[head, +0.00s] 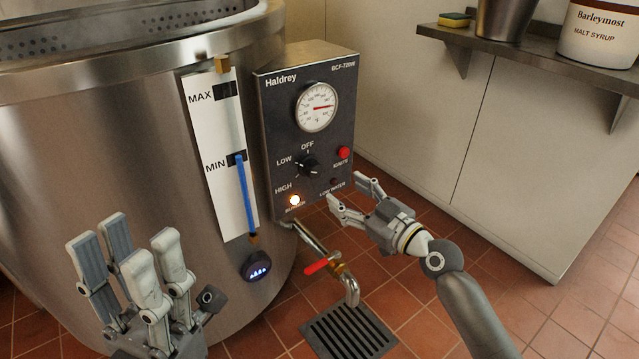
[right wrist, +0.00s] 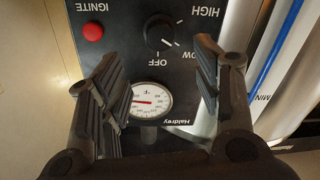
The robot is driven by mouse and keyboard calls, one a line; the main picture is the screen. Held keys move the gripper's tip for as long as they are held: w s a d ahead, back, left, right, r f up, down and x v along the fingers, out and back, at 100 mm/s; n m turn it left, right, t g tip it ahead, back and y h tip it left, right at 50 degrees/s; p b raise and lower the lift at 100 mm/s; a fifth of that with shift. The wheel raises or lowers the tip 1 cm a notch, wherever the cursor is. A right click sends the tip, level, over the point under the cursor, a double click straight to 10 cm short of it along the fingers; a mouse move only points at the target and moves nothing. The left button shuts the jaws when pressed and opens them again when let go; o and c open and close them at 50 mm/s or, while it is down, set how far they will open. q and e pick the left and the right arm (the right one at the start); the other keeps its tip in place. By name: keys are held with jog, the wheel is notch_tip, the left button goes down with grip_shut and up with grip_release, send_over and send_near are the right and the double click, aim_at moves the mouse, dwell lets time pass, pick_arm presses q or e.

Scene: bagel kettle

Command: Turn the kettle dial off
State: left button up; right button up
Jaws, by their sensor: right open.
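The black kettle dial (head: 308,164) is on the dark Haldrey control panel (head: 270,120), among the OFF, LOW and HIGH labels. It also shows in the right wrist view (right wrist: 160,32), where the panel is upside down and its white mark seems to point toward LOW. My right gripper (head: 350,190) is open and empty in front of the panel's lower right. In the right wrist view its fingers (right wrist: 160,68) stand apart, with the dial beyond the gap. My left gripper (head: 128,242) is open and empty in front of the kettle (head: 60,160) at lower left.
A red ignite button (head: 344,152) and a round gauge (head: 316,107) share the panel. A red-handled drain tap (head: 330,264) juts out below, above a floor grate (head: 348,332).

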aim_at(317, 174)
jog(key=b+x, duration=0.2)
jog(key=x, duration=0.8)
jog(key=c, duration=1.1)
jog(key=shift+o, duration=0.2)
jog(key=shift+f, duration=0.1)
jog(key=m, duration=0.5)
jog(key=shift+m, duration=0.4)
jog(key=m, duration=0.6)
jog(key=shift+m+t+p, duration=0.3)
jog(key=shift+t+p, duration=0.1)
jog(key=shift+f, duration=0.1)
